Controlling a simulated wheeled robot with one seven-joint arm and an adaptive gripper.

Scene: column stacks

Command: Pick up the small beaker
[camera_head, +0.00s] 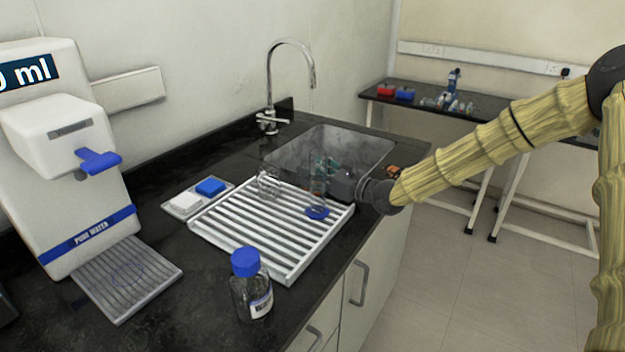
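A small clear glass vessel (268,183), which looks like the small beaker, stands at the back left of the white ribbed draining rack (232,243). A taller clear glass piece with a blue base (317,213) stands at the rack's right side. My gripper (338,186) is a dark shape at the end of the yellow-sleeved arm, coming in from the right. It is over the rack's right edge, close to the taller glass and to the right of the small vessel. Its fingers are too small and dark to read, and I cannot tell whether it touches any glass.
A sink (335,145) with a tall tap (270,85) lies behind the rack. A blue-capped bottle (251,290) stands in front of the rack. A water dispenser (75,160) stands at left. A small tray with blue and white blocks (197,195) sits left of the rack.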

